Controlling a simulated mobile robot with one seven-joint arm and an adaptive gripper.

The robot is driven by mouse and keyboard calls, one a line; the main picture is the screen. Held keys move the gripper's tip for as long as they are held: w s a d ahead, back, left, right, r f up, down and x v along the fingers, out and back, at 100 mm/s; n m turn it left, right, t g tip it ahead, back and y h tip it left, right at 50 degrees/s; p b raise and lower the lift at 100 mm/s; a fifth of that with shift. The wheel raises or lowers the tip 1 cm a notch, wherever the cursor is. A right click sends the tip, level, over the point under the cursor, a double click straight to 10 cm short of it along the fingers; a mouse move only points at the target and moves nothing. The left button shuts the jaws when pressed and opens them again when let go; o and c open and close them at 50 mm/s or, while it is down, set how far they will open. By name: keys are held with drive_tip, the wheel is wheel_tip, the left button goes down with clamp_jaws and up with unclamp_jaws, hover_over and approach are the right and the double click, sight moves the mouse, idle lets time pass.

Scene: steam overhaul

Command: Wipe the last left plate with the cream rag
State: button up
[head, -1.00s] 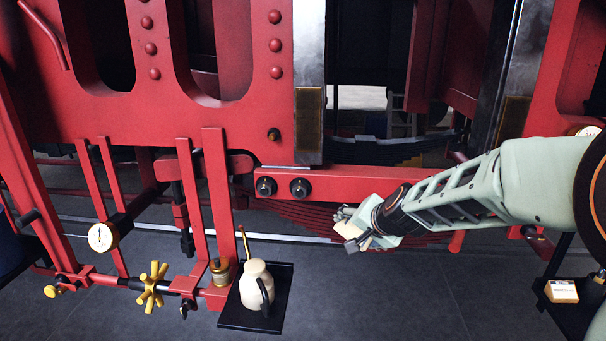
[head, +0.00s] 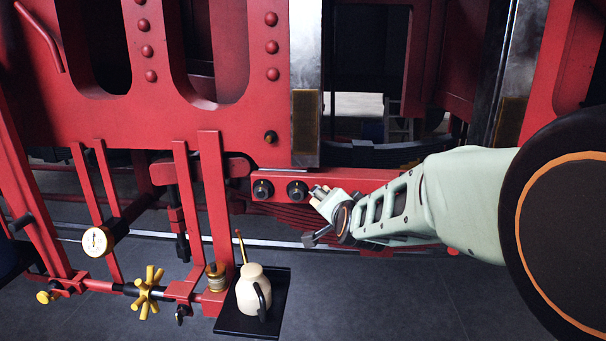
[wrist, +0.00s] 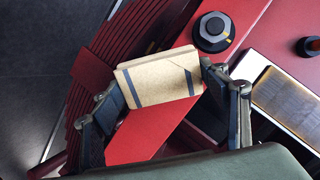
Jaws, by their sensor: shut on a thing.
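My gripper (head: 318,214) is in front of the red cross bar, just right of its two dark bolts. In the wrist view it is shut on the cream rag (wrist: 158,82), a folded pad with blue stripes held between the fingers. A little of the rag shows in the head view. A brown, dirty-looking plate (head: 306,112) sits on the bright metal upright, above and slightly left of my gripper. It also appears in the wrist view (wrist: 288,104), right of the rag and apart from it. A similar brown plate (head: 510,122) is on the right upright.
Bolts (head: 297,191) stick out of the red bar (head: 350,183), close to my gripper. A cream jug (head: 249,291) stands on a black tray (head: 279,314) at lower left. The dark floor at lower middle is clear.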

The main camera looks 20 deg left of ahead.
sight(305, 105)
drive_tip(key=shift+s+a+r+t, duration=0.2)
drive_tip(key=shift+a+r+t, duration=0.15)
drive_tip(key=shift+a, duration=0.15)
drive_tip(key=s+a+r+m+t+h+b, duration=0.1)
drive_tip(key=s+a+r+m+t+b, duration=0.25)
drive_tip(key=r, duration=0.55)
drive_tip(key=shift+n+t, duration=0.65)
drive_tip(key=shift+t, duration=0.05)
drive_tip(key=shift+w+a+r+p, duration=0.1)
drive_tip(key=shift+w+a+r, duration=0.05)
drive_tip(key=shift+w+a, duration=0.55)
drive_tip(key=shift+w+a+r+p, duration=0.1)
drive_tip(key=shift+w+a, duration=0.3)
drive_tip(key=shift+w, duration=0.5)
drive_tip(key=shift+w+a+r+p, duration=0.1)
drive_tip(key=shift+w+a+r, duration=0.05)
drive_tip(key=shift+w+a, duration=0.55)
drive_tip(key=shift+w, duration=1)
drive_tip(key=shift+r, duration=0.1)
drive_tip(key=shift+s+r+p, duration=0.1)
drive_tip(key=shift+r+p, duration=1.45)
drive_tip(key=shift+r, duration=0.4)
drive_tip(key=shift+r+p, duration=3.2)
drive_tip(key=shift+r, duration=2.6)
